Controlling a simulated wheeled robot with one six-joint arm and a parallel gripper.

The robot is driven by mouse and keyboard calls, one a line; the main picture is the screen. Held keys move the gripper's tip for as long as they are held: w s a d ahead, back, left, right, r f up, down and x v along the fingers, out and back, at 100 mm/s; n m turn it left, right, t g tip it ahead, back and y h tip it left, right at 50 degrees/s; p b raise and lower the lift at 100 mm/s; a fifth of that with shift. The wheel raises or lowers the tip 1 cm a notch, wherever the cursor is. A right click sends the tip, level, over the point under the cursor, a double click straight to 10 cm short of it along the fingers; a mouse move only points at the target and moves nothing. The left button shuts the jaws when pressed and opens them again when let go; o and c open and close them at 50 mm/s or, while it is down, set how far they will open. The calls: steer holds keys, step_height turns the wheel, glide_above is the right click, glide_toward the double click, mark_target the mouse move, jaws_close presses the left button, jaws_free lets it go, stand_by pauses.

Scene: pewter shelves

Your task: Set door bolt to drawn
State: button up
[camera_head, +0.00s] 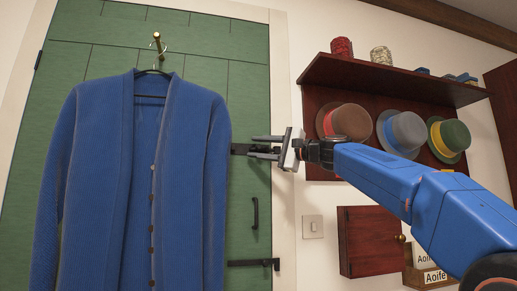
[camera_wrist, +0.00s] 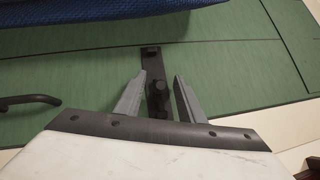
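A dark door bolt (camera_head: 238,149) is mounted on the green door (camera_head: 250,100) near its right edge, partly hidden by my gripper in the head view. In the wrist view the bolt (camera_wrist: 151,56) is a dark bar with a round knob (camera_wrist: 159,86) standing out from it. My gripper (camera_head: 253,147) is at the bolt with its fingers apart. In the wrist view the gripper (camera_wrist: 160,80) has one finger on each side of the knob, with gaps visible. The bolt's end near the door frame is hidden behind my gripper.
A blue cardigan (camera_head: 140,190) hangs on the door, close left of the bolt. A black handle (camera_head: 255,213) and another dark fitting (camera_head: 250,263) lie below. A hat shelf (camera_head: 400,80), light switch (camera_head: 313,227) and red cabinet (camera_head: 368,240) are on the right wall.

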steer(key=shift+c, duration=0.3)
jaws_close()
steer(key=shift+s+a, duration=0.25)
steer(key=shift+a, duration=0.95)
steer(key=shift+s+a, duration=0.25)
steer(key=shift+a, duration=0.95)
steer(key=shift+o, duration=0.3)
jaws_free()
steer(key=shift+a, duration=0.15)
steer(key=v, duration=1.7)
steer(key=shift+d, duration=0.25)
